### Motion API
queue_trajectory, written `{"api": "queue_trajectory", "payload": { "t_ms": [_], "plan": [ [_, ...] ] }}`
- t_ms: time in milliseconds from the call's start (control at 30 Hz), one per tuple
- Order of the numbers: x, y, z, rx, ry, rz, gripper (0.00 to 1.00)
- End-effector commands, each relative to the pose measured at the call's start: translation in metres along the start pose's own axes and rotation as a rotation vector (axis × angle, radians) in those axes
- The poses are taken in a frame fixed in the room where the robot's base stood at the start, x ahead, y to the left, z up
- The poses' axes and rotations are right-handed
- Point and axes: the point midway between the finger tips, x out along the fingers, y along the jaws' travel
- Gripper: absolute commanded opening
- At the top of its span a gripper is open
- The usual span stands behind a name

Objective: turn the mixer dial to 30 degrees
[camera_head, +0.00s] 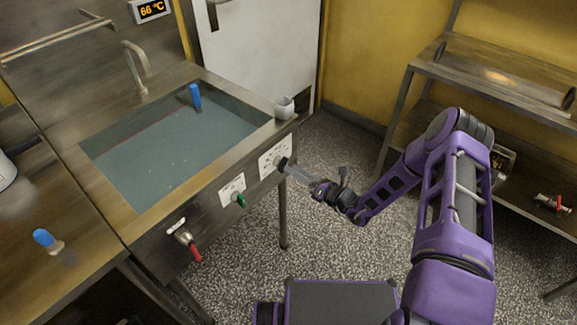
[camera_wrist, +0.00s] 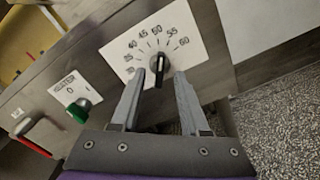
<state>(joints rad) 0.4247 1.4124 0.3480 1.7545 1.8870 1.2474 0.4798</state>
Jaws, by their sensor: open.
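The mixer dial (camera_wrist: 159,66) is a black knob with a pale pointer line on a white plate (camera_wrist: 119,58) with a numbered scale. In the wrist view its line points up the picture, roughly toward the 50 to 55 marks; the exact reading is unclear. My gripper (camera_wrist: 159,75) is open, one finger on each side of the knob; I cannot tell whether they touch it. In the head view the dial (camera_head: 283,163) is a small dark knob on the front panel at right, with my gripper (camera_head: 291,170) close in front.
A green switch (camera_wrist: 80,108) on its 0-marked plate and a red-handled valve (camera_wrist: 36,128) sit left of the dial. Above the panel are the liquid-filled basin (camera_head: 170,150) and a white cup (camera_head: 284,107) on its rim. The floor in front is clear.

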Motion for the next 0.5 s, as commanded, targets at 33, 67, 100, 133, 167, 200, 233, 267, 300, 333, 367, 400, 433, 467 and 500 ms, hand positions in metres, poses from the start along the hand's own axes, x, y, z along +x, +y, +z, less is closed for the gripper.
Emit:
{"api": "queue_trajectory", "payload": {
  "t_ms": [33,67,100,133,167,200,233,267,300,333,367,400,433,467,500],
  "plan": [
    [0.009,0.001,-0.001,0.0,0.0,0.002,0.45],
    [0.013,0.0,0.0,-0.001,0.0,0.001,0.45],
    [0.018,0.0,0.0,-0.002,0.0,0.002,0.45],
    [0.021,0.0,0.0,-0.002,0.001,0.002,0.45],
    [0.024,0.0,0.0,-0.001,0.0,0.001,0.45],
    [0.027,0.0,0.0,-0.001,0.0,0.0,0.45],
    [0.029,0.0,0.0,-0.001,0.0,0.0,0.45],
    [0.03,0.0,0.0,-0.001,0.0,0.0,0.45],
    [0.032,0.0,0.0,0.0,0.0,0.0,0.45],
    [0.032,0.0,0.0,0.0,0.0,0.0,0.45],
    [0.033,0.0,0.0,0.0,0.0,0.0,0.45],
    [0.033,0.0,0.0,0.0,0.0,0.0,0.45],
    [0.033,0.0,0.0,0.0,0.0,0.0,0.45],
    [0.033,0.0,0.0,0.0,0.0,-0.001,0.45],
    [0.033,0.0,0.0,0.0,0.0,-0.001,0.45]
  ]
}}
